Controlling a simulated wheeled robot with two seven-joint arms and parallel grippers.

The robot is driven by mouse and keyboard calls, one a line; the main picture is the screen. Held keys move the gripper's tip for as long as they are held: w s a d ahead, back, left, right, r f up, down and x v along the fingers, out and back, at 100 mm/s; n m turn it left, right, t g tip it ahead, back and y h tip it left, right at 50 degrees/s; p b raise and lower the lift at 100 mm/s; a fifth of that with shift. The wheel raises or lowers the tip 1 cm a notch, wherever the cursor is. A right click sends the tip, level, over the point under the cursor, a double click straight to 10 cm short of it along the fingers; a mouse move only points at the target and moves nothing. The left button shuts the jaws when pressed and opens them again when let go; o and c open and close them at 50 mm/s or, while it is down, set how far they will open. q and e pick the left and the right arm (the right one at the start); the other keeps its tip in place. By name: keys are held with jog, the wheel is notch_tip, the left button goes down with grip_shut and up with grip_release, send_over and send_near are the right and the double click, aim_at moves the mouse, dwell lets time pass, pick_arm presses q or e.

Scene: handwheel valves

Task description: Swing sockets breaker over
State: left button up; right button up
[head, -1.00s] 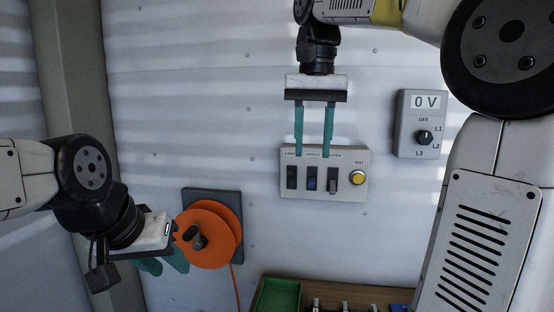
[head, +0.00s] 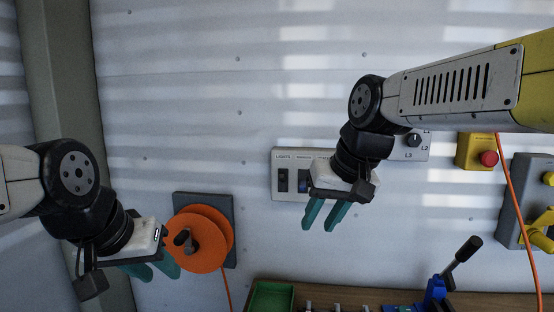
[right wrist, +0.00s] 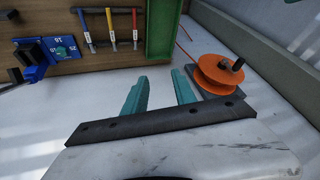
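The breaker panel (head: 288,155) is on the white wall in the head view, partly covered by my right gripper. Its left switch, under a LIGHTS label, is dark (head: 283,181). The middle switch, the sockets breaker (head: 302,181), shows a dark body with blue low down; its exact lever position is too small to tell. The panel's right part is hidden. My right gripper (head: 324,228) is open and empty, fingers down, in front of the wall below the panel. Its fingers show apart in the right wrist view (right wrist: 160,88). My left gripper (head: 156,273) is open and empty beside the orange reel.
The orange reel (head: 212,250) is on the wall at left. A dial box (head: 414,141), a red stop button (head: 489,158) and a grey box (head: 518,187) are at right. Below are a green tray (head: 272,298), a blue clamp with a lever (head: 437,290) and a wooden board (head: 385,297).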

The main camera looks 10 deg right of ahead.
jog(key=w+d+r+m+g+h, duration=0.1)
jog(key=w+d+r+m+g, duration=0.15)
jog(key=w+r, duration=0.75)
jog(key=g+h, duration=0.1)
jog(key=g, duration=0.2)
send_over(303, 183)
jog(key=shift+m+t, duration=0.25)
jog(key=shift+m, duration=0.1)
jog(key=shift+s+a+f, duration=0.1)
jog(key=shift+f, duration=4)
jog(key=shift+c, duration=0.4)
grip_shut()
